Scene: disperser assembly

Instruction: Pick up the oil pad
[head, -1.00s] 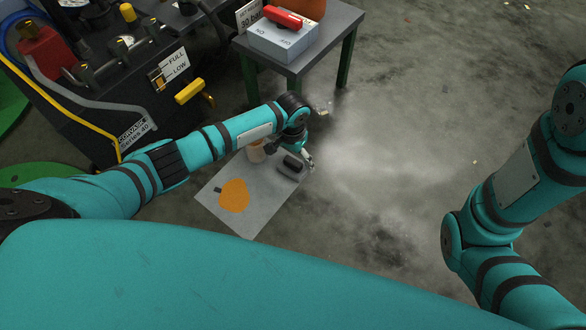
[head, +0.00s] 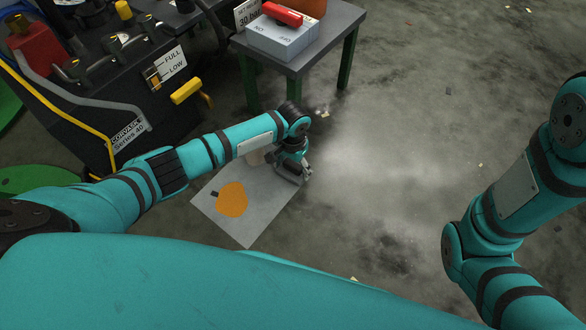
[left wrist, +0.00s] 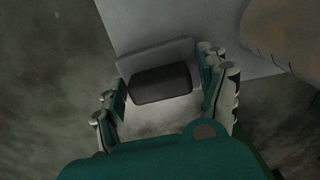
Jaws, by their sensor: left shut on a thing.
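What looks like the oil pad is a grey block with a dark rounded handle; it shows in the left wrist view (left wrist: 160,83) and, mostly covered by my gripper, in the head view (head: 286,174). It is at the right part of a pale sheet (head: 250,228) on the floor. My left gripper (head: 300,177) is at it from above, with one finger at each side of the dark handle in the left wrist view, shut on it. Whether the pad is clear of the sheet I cannot tell. My right gripper is out of view; only its arm shows at right.
An orange round patch (head: 232,199) lies on the sheet. A dark table (head: 342,25) with a grey box (head: 282,42) stands behind, and a black machine (head: 105,95) at left. The floor at right is mostly clear.

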